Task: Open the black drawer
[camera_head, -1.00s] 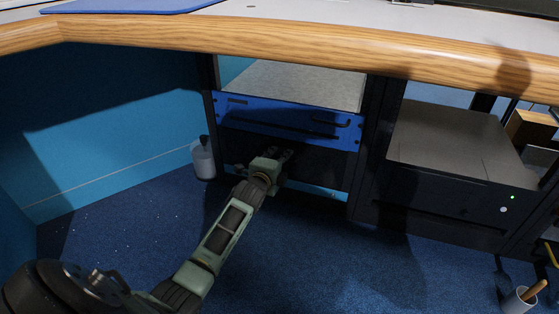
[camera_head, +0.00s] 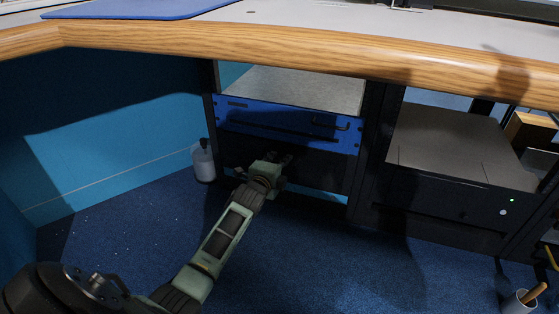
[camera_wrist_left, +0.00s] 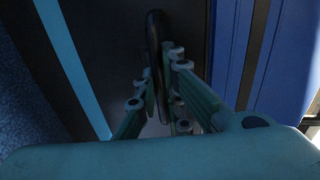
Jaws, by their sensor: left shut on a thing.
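The black drawer (camera_head: 318,169) is a dark front below a blue drawer in the rack under the desk. My left gripper (camera_head: 272,160) is at the left-middle of this dark front. In the left wrist view, the black drawer's front (camera_wrist_left: 112,45) fills the middle. A black bar handle (camera_wrist_left: 154,60) runs up between the fingers of my left gripper (camera_wrist_left: 163,97), which is shut on it. My gripper hides part of the handle in the head view. My right gripper is not in view.
The blue drawer (camera_head: 285,124) with its own black handle sits directly above. A wooden desk edge (camera_head: 300,56) overhangs the rack. A white bottle (camera_head: 203,162) stands at left by the blue wall. A grey-topped black cabinet (camera_head: 450,150) is at right.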

